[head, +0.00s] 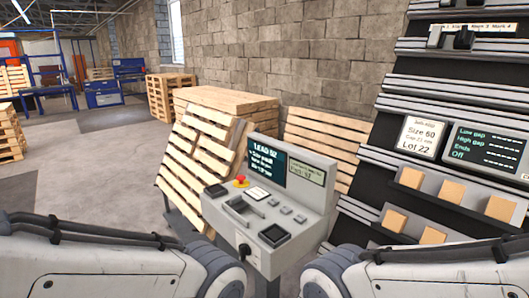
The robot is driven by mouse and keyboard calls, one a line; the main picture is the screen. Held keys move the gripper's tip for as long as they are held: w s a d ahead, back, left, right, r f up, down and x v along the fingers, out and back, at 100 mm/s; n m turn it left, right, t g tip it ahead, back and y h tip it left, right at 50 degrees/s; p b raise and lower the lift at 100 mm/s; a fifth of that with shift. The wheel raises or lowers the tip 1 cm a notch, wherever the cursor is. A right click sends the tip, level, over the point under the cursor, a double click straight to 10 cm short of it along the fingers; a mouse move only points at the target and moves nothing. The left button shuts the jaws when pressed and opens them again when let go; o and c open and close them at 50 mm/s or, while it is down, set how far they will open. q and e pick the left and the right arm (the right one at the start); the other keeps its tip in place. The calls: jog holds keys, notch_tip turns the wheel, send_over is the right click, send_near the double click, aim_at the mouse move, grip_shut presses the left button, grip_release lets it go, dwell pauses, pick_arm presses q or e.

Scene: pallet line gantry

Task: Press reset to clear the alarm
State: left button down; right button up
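A grey control console (315,208) stands in front of me at the centre. Its dark screen (266,163) shows a heading like "LEAD 52" with smaller lines I cannot read surely. A pale display (306,172) sits beside it. The sloped panel carries a red mushroom button (241,181) on a yellow base, several small grey buttons (286,209), a slot with a handle, and two dark square pads (274,235). A black knob (244,250) is on the front face. No label clearly reads reset. My arms come in from both lower corners; neither gripper shows.
Wooden pallets (202,155) lean and stack close behind the console at left. A dark rack (445,190) with wood blocks, a "Size 60, Lot 22" card (418,136) and a gap display (487,148) stands at right. A block wall is behind.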

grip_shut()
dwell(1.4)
